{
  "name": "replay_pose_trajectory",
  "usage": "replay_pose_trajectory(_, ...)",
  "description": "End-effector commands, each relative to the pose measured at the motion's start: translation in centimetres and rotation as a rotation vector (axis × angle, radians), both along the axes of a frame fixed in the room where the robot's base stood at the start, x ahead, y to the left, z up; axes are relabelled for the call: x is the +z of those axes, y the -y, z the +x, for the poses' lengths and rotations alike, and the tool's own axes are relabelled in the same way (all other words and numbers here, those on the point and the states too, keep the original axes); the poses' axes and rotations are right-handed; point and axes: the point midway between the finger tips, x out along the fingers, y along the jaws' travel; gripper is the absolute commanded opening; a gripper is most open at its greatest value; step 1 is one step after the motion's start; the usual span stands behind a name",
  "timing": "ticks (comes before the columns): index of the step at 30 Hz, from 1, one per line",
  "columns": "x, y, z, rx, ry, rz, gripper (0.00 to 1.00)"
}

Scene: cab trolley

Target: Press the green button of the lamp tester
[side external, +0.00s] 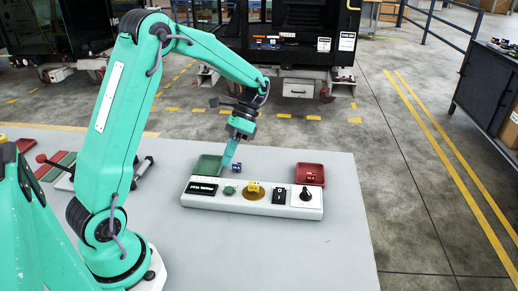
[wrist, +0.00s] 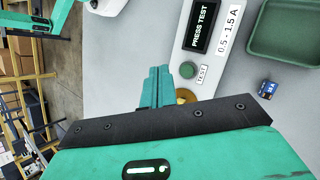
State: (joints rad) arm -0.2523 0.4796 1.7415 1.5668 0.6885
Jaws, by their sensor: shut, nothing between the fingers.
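The lamp tester (side external: 251,205) is a long pale box on the grey table. Its green button (side external: 229,190) sits on the top, between a black label plate and a round brass-coloured part. In the wrist view the green button (wrist: 188,69) shows beside a "TEST" label, just right of my fingertips. My gripper (side external: 223,170) points down at the tester's far side, near the green tray, its fingers shut and empty. The shut fingers also show in the wrist view (wrist: 158,72). They appear apart from the button; their exact height above the tester is unclear.
A green tray (side external: 205,162) and a red tray (side external: 310,170) lie behind the tester. A small blue item (side external: 237,167) lies near my fingertips. A black switch (side external: 279,196) and a black knob (side external: 306,194) stand on the tester's right part. The table's right side is clear.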

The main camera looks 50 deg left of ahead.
Motion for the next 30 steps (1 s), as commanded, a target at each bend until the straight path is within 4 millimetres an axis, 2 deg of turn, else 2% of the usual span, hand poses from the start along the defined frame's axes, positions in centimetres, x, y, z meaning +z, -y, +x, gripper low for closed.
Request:
replay_pose_trajectory(18, -6.0, 0.0, 0.0, 0.000, -0.002, 0.000, 0.00)
replay_pose_trajectory(30, -7.1, 0.0, 0.0, 0.000, 0.000, 0.000, 0.00)
